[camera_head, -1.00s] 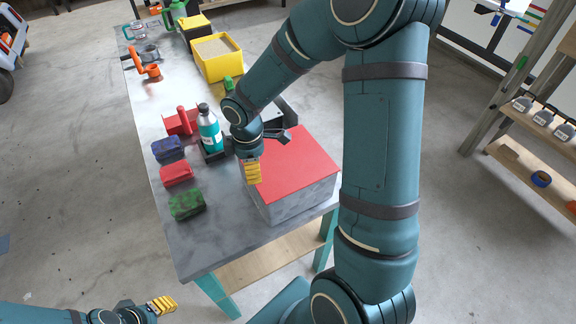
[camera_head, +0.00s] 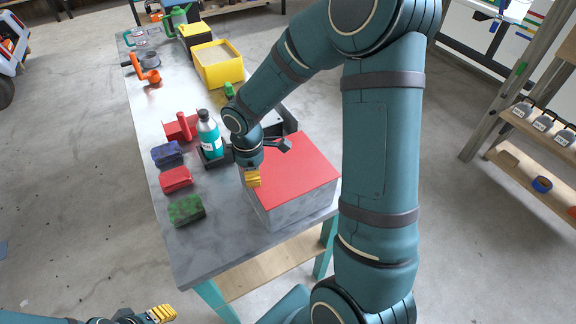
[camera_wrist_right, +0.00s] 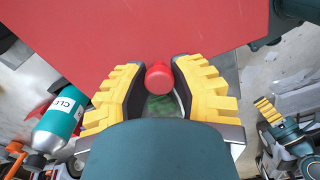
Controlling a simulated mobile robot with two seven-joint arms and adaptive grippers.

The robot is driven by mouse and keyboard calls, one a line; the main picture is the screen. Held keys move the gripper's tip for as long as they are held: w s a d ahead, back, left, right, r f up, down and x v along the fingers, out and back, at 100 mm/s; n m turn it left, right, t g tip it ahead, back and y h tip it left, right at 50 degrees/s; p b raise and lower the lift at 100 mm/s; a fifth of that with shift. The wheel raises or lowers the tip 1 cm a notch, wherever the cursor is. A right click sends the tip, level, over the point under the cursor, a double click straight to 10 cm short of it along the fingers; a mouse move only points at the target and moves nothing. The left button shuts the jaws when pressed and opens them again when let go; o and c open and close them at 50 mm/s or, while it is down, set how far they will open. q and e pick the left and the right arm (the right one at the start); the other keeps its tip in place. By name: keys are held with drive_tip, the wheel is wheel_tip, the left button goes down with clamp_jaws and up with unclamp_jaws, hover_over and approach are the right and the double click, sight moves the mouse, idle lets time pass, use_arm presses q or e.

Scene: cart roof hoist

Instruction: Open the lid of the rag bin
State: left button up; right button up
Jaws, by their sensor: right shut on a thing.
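The rag bin is a grey box (camera_head: 300,209) with a flat red lid (camera_head: 300,168), standing at the near right corner of the bench. The lid lies closed on the box; it fills the top of the right wrist view (camera_wrist_right: 110,35). A round red knob (camera_wrist_right: 159,76) projects at the lid's edge. My right gripper (camera_head: 252,182) is at the lid's left edge, its yellow fingers shut on the knob, one on each side. My left gripper (camera_head: 162,313) is low at the left, away from the bin; its finger opening is unclear.
A teal bottle (camera_head: 209,136) stands in a dark holder just left of my right gripper. Blue (camera_head: 167,153), red (camera_head: 176,179) and green (camera_head: 186,210) bundles lie along the bench's left side. A yellow bin (camera_head: 218,66) stands farther back. The bench's near end is clear.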

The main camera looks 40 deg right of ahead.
drive_tip(key=shift+s+d+r+p, duration=0.1)
drive_tip(key=shift+d+r+p, duration=0.15)
drive_tip(key=shift+r+p, duration=0.6)
drive_tip(key=shift+d+r+p, duration=0.2)
drive_tip(key=shift+r+p, duration=0.5)
drive_tip(key=shift+r, duration=0.2)
drive_tip(key=shift+s+d+r+p, duration=0.1)
drive_tip(key=shift+d+r+p, duration=0.15)
drive_tip(key=shift+r+p, duration=0.6)
drive_tip(key=shift+c, duration=0.2)
drive_tip(key=shift+r, duration=0.15)
drive_tip(key=shift+d+r+p, duration=0.25)
drive_tip(key=shift+r+p, duration=0.25)
drive_tip(key=shift+d+r+p, duration=0.2)
drive_tip(key=shift+r+p, duration=0.25)
drive_tip(key=shift+o, duration=0.3)
drive_tip(key=shift+s+d+r+p, duration=0.1)
drive_tip(key=shift+d+r+p, duration=0.3)
drive_tip(key=shift+r+p, duration=0.25)
drive_tip(key=shift+s+d+r+p, duration=0.1)
drive_tip(key=shift+d+r+p, duration=0.25)
drive_tip(key=shift+r+p, duration=0.3)
